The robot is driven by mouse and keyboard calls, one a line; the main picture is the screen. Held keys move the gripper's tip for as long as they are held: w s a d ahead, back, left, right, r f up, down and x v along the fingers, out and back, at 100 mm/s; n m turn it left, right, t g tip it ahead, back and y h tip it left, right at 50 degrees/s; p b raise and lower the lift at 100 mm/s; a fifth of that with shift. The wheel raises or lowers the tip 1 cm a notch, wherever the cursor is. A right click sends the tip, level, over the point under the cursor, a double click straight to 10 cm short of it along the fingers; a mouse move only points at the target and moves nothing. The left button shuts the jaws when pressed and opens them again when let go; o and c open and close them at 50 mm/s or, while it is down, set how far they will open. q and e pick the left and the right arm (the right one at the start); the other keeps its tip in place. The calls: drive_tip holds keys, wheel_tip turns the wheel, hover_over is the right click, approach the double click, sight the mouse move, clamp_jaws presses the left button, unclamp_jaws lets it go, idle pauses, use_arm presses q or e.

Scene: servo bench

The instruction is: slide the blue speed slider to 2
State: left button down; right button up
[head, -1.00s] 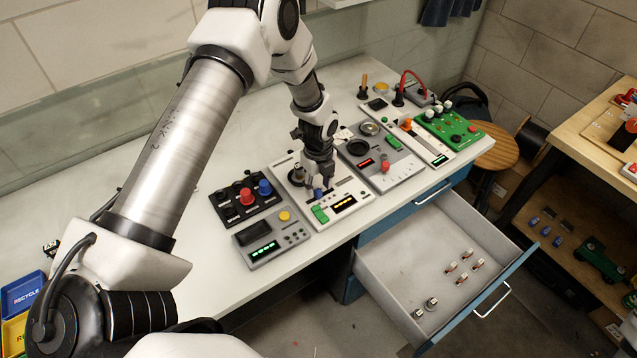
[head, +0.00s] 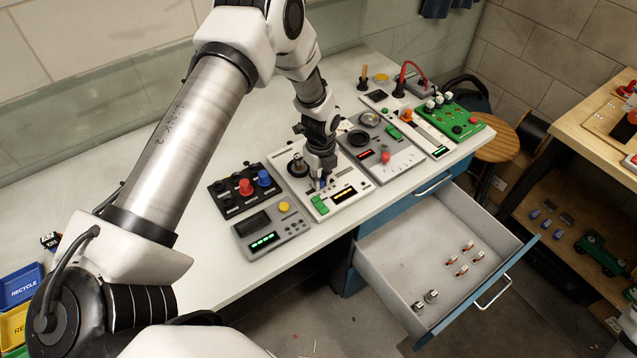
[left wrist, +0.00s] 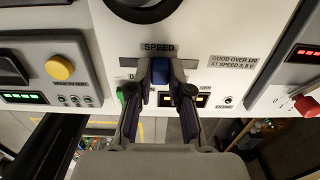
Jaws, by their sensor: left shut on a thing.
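The blue speed slider (left wrist: 160,72) sits under the SPEED label on the white panel (left wrist: 215,30), seen in the left wrist view. My left gripper (left wrist: 160,80) is shut on it, with one dark finger at each side. In the head view my left gripper (head: 320,181) points down onto the same white panel (head: 352,178), and the slider is mostly hidden. The fingers cover most of the slider scale, so I cannot read its position. My right gripper is not in view.
A green button (head: 319,205) and a lit amber display (head: 344,195) lie close to the gripper. A grey panel with a yellow button (head: 285,207) is to the left. A panel with a red knob (head: 385,156) is to the right. An open drawer (head: 400,240) juts out in front.

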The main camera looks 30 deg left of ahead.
use_arm(q)
drive_tip(key=c, duration=1.1)
unclamp_jaws()
wheel_tip(320, 180, up, 12)
drive_tip(key=shift+f, duration=0.1)
